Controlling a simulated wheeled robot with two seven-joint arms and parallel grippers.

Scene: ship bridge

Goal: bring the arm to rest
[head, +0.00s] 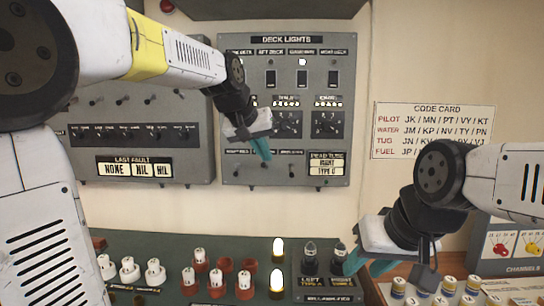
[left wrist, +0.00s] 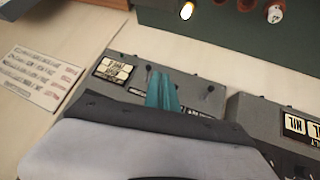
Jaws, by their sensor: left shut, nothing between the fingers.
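My left arm reaches in from the left in the head view. My left gripper (head: 262,152) has teal fingers and hangs in front of the lower left part of the grey DECK LIGHTS panel (head: 288,178). Its fingers are together and empty, and they also show in the left wrist view (left wrist: 162,92). The gripper and wrist hide part of the panel's left column. I cannot tell whether the fingertips touch the panel. My right gripper (head: 378,264) points down and left at the lower right, beside the console; its wrist partly hides its teal fingers, so its opening is unclear.
A LAST FAULT panel (head: 130,170) is on the wall at left. A CODE CARD (head: 433,130) hangs right of the deck panel. The green console (head: 235,245) below carries red and white knobs, lit lamps (head: 278,248) and two dark switches. Several capped cylinders (head: 448,284) stand at lower right.

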